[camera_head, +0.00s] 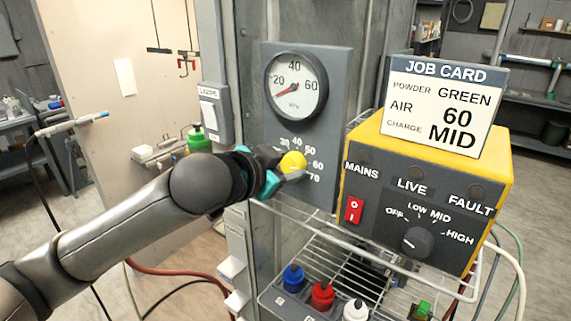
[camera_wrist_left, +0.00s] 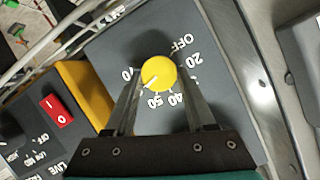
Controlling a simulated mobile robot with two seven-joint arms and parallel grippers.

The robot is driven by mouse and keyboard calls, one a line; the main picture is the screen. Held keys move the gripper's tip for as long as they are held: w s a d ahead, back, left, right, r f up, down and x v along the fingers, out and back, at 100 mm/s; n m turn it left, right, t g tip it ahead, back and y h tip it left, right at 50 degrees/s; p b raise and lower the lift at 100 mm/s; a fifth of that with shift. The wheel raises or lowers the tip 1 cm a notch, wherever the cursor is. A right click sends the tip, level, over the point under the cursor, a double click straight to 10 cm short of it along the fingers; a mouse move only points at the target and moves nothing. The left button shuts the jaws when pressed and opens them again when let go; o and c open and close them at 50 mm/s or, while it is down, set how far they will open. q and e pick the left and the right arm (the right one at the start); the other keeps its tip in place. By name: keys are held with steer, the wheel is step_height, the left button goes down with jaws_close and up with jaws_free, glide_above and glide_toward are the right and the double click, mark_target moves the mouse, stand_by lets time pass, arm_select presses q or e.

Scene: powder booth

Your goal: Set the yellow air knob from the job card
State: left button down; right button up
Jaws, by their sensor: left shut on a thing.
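The yellow air knob (camera_head: 292,163) sits on a grey panel (camera_head: 335,120) below a round gauge (camera_head: 296,86). My left gripper (camera_head: 280,172) is shut on the knob, one finger on each side of it. In the left wrist view the knob (camera_wrist_left: 158,74) shows a white mark pointing to the lower left, between 50 and 70, around 60. The gauge's red needle points to the lower left, below 20. The job card (camera_head: 441,107) reads powder GREEN, air 60, charge MID. My right gripper is not in view.
A yellow control box (camera_head: 500,160) with a red switch (camera_head: 353,210) and a dark charge knob (camera_head: 416,241) stands right of the panel. A green bottle (camera_head: 198,139) shows behind my arm.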

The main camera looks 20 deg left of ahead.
arm_select(q)
steer(key=shift+f+m+y, duration=0.15)
steer(key=shift+m+y, duration=0.15)
steer(key=shift+m, duration=0.2)
steer(key=shift+c, duration=1.2)
jaws_free()
